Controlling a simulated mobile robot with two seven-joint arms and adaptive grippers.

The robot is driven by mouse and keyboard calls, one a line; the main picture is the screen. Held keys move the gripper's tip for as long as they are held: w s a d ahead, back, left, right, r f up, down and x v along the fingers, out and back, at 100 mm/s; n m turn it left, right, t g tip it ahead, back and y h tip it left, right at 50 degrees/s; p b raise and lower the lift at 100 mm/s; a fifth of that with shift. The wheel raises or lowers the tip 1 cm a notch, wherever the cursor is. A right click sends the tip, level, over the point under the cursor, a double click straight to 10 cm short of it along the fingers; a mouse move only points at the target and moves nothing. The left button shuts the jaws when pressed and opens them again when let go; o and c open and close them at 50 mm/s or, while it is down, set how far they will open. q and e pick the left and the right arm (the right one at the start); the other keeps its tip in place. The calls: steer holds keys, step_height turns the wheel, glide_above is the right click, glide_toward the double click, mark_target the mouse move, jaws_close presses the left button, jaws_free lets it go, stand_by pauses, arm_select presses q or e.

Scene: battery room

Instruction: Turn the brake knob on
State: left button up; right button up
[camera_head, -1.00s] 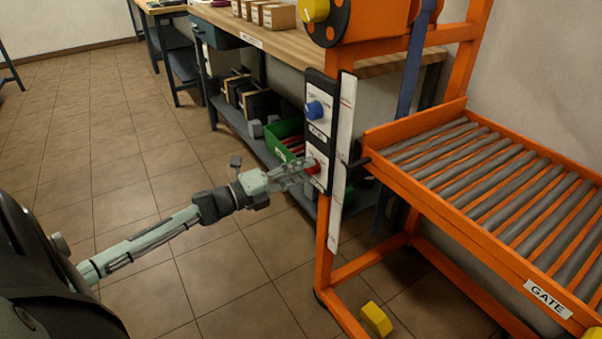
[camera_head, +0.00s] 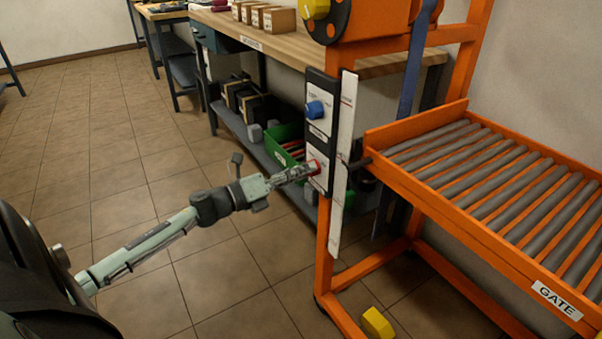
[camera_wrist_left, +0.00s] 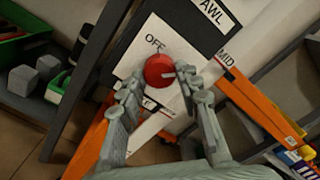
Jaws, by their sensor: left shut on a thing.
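The red knob (camera_head: 314,166) sits on the lower white plate of the black panel on the orange frame's post. My left gripper (camera_head: 308,170) reaches in from the left. Its fingers (camera_wrist_left: 155,82) lie on both sides of the red knob, shut on it. Other print on the plate is partly hidden by the fingers. My right gripper is not in view.
A blue knob (camera_head: 315,109) is above on the same panel. A white strip (camera_head: 342,165) runs down beside it. The roller table (camera_head: 480,180) marked "GATE" is at right. A green bin (camera_head: 284,146) sits under the workbench (camera_head: 280,45). The floor at left is clear.

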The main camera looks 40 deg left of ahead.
arm_select(q)
steer(key=o, duration=1.2)
steer(key=shift+c, duration=0.2)
steer(key=v, duration=1.2)
steer(key=shift+f, duration=0.1)
